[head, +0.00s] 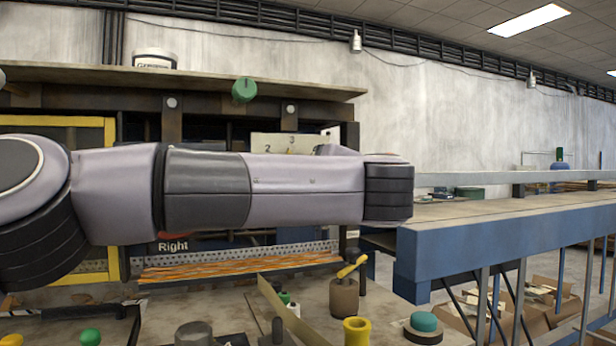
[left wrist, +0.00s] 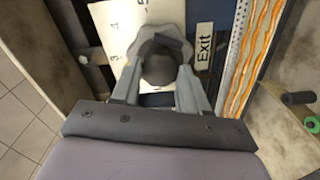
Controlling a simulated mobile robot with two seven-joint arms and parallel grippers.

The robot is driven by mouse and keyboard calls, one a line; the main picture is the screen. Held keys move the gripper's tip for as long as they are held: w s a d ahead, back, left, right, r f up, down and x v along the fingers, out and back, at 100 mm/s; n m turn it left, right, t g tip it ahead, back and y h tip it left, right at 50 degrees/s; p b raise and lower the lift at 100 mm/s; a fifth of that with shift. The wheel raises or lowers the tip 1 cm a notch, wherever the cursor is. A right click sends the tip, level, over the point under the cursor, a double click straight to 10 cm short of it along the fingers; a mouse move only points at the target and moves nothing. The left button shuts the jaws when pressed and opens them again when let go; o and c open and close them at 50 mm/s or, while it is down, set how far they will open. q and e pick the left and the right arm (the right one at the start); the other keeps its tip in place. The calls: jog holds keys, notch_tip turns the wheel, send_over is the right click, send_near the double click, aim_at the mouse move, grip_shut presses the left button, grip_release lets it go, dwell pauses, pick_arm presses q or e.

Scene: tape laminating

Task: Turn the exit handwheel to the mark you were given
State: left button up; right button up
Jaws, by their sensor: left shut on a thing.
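The exit handwheel (left wrist: 158,22) is a grey lobed wheel at the top of the left wrist view, beside the "Exit" label (left wrist: 204,46). My left gripper (left wrist: 160,72) is shut on its dark round middle, one finger on each side. A pale dial plate (left wrist: 112,22) with numbers lies behind the wheel; 3 and 4 are readable there. I cannot make out a pointer clearly. My right gripper is not in view.
Orange strips (head: 230,266) run below a "Right" label (head: 173,246). A blue-edged bench (head: 500,237) extends right.

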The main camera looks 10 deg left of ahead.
pick_arm(q)
jog(key=shift+m, duration=0.9)
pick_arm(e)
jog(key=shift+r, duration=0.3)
pick_arm(q)
jog(key=o, duration=1.1)
jog(key=shift+c, duration=0.2)
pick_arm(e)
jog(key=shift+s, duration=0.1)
pick_arm(q)
jog(key=b+v, duration=0.1)
jog(key=v, duration=0.6)
jog(key=shift+d, duration=0.15)
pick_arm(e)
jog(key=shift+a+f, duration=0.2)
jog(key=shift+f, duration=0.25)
pick_arm(q)
jog(key=shift+s, duration=0.15)
